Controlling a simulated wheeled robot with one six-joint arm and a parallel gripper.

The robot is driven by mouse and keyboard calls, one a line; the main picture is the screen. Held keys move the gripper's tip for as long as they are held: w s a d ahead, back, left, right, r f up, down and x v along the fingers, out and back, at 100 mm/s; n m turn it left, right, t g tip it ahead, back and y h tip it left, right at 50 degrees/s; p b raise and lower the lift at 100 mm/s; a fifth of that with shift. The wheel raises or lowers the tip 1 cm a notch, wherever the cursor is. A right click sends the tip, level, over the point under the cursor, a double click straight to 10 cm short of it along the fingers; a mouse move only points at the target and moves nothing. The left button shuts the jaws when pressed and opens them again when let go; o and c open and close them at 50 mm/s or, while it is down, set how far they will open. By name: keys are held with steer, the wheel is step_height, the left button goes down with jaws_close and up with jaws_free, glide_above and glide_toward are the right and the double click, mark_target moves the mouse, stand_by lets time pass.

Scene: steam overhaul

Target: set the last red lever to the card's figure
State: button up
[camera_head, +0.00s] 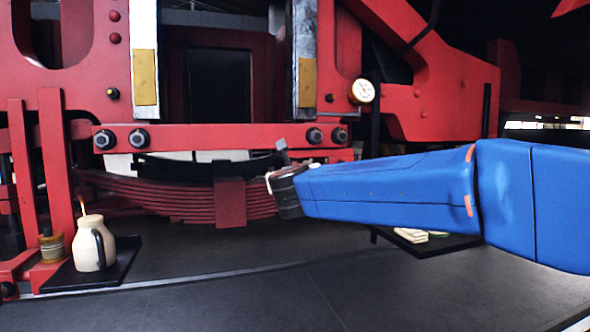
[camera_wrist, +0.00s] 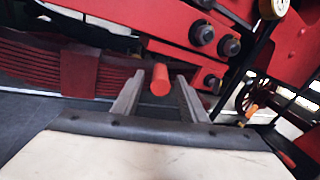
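My gripper (camera_wrist: 160,85) is open in the wrist view, its two grey fingers spread. A short red cylinder (camera_wrist: 159,79) shows between the fingertips with a gap on each side. It may be the end of a red lever; I cannot tell whether it lies between the fingers or beyond them. In the head view my gripper (camera_head: 280,155) is in front of the red frame beam, just right of the leaf spring's middle, and the arm hides what is behind it. No readable card figure shows in either view.
A leaf spring (camera_head: 150,192) hangs under the red beam (camera_head: 200,136) with large bolts. A round gauge (camera_head: 362,91) is at right. A cream oil can (camera_head: 92,245) stands on a dark tray (camera_head: 128,256) at lower left. Another dark tray (camera_head: 450,243) is below my arm. The floor in front is clear.

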steer(key=s, duration=1)
steer(key=shift+s+a, duration=0.2)
steer(key=shift+s, duration=0.2)
steer(key=s+d+f+n+g, duration=0.6)
steer(key=s+d+f+n, duration=0.7)
steer(key=s+f+n, duration=0.3)
steer(key=s+d+f+n+g, duration=0.7)
steer(key=s+d+f+n, duration=0.6)
steer(key=s+f+n, duration=0.4)
step_height(320, 180, down, 3)
steer(key=shift+d+f+n+y, duration=0.15)
steer(key=shift+d+n+y, duration=0.2)
steer(key=shift+n, duration=0.25)
